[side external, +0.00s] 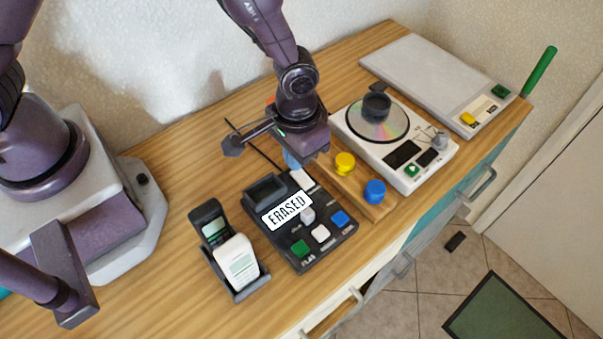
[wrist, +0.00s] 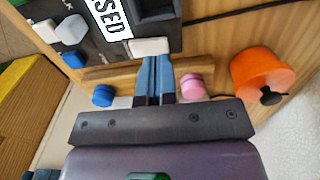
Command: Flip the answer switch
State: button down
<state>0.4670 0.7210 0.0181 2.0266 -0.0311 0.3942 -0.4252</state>
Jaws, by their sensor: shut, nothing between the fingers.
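A black answering machine (side external: 330,238) lies on the wooden top in the side external view. It has green, white and blue buttons, a grey knob and a label reading "ERASED". A white switch (side external: 302,180) sits at its back right corner. The wrist view also shows this white switch (wrist: 150,46), right at my fingertips. My gripper (side external: 292,160) points down above that corner, with its blue fingers together and empty. The fingertips (wrist: 154,60) look very close to the switch or touching it; I cannot tell which.
A wooden rack (side external: 368,202) with yellow and blue knobs stands close to the right of my gripper. A disc player (side external: 420,165) is beyond it. A cordless phone (side external: 238,262) in its cradle stands left of the machine. An orange pot (wrist: 265,75) shows in the wrist view.

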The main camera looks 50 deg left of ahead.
aim_at(298, 172)
jog(key=shift+f, duration=1.3)
dwell(1.0)
jog(key=shift+r, duration=3.55)
